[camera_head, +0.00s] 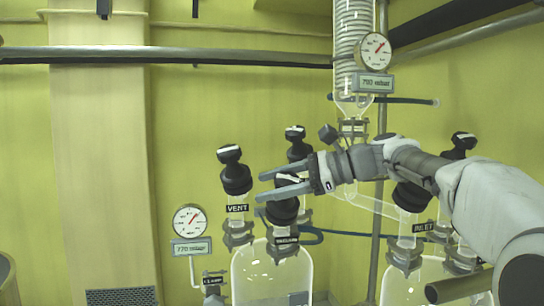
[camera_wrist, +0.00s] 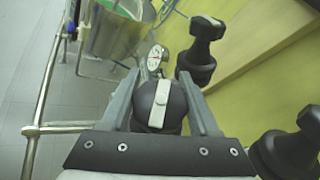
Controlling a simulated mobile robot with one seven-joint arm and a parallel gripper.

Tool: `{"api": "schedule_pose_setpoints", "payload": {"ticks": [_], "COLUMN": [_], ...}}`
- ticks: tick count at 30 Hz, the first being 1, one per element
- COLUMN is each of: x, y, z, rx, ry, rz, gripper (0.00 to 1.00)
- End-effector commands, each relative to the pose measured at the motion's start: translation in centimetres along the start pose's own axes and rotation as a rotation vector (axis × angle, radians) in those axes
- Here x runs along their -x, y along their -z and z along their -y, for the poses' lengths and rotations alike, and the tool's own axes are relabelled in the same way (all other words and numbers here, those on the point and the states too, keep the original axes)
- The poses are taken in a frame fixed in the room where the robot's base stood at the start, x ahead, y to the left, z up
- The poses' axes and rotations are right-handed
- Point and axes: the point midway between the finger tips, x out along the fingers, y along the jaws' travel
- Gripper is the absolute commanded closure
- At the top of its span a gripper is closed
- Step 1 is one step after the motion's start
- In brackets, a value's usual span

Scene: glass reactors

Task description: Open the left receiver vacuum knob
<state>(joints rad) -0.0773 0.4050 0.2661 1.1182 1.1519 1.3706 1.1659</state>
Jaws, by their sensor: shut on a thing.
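The left receiver vacuum knob (camera_head: 283,211) is black and sits above a dark label on the left glass vessel (camera_head: 270,275). My gripper (camera_head: 259,187) reaches in from the right, with its fingers at the knob's top. In the wrist view the knob (camera_wrist: 147,98) has a white stripe across its top and lies between the two fingers of my gripper (camera_wrist: 156,74), which are shut on it. The finger contact itself is partly hidden in both views.
The black VENT knob (camera_head: 236,178) stands close on the left. Another black knob (camera_head: 298,145) is behind my gripper. A round gauge (camera_head: 189,221) is at lower left. The INLET label (camera_head: 422,227) is at right, on the other vessel.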

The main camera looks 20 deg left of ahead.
Motion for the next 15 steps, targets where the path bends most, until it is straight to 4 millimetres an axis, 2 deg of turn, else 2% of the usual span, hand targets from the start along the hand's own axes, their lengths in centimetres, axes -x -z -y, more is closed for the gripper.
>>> {"api": "schedule_pose_setpoints", "payload": {"ticks": [2,15], "x": [0.28,0.36], "y": [-0.55,-0.38], "z": [0.3,-0.55], "rx": [0.015,0.137], "ry": [-0.048,-0.277], "rz": [-0.002,-0.001], "gripper": [0.94,0.94]}}
